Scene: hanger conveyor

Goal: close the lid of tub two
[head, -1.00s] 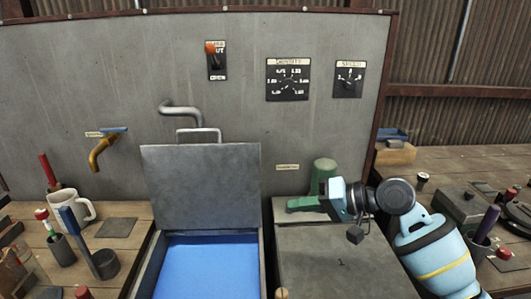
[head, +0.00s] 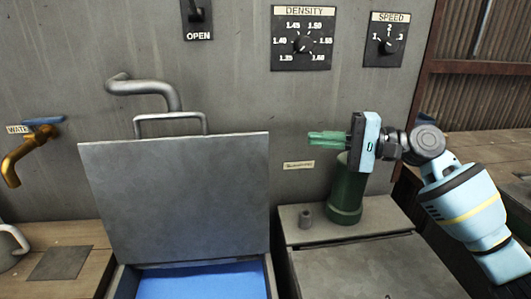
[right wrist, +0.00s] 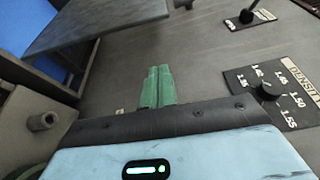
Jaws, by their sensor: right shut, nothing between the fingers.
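The tub with blue liquid (head: 205,282) stands at the bottom of the head view. Its grey lid (head: 175,195) stands raised at the back, with a bar handle (head: 170,124) along its top edge. The lid also shows tilted at upper left in the right wrist view (right wrist: 95,22), near the blue liquid. My right gripper (head: 318,137) is shut and empty. Its green fingers point left, level with the lid's top edge and apart from it on the right. My left gripper is not in view.
A closed grey tub (head: 370,270) is at lower right, with a green cylinder (head: 346,200) behind it. The wall has a bent pipe (head: 150,88), a brass tap (head: 20,160), a density dial (head: 300,43) and a speed dial (head: 388,43).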

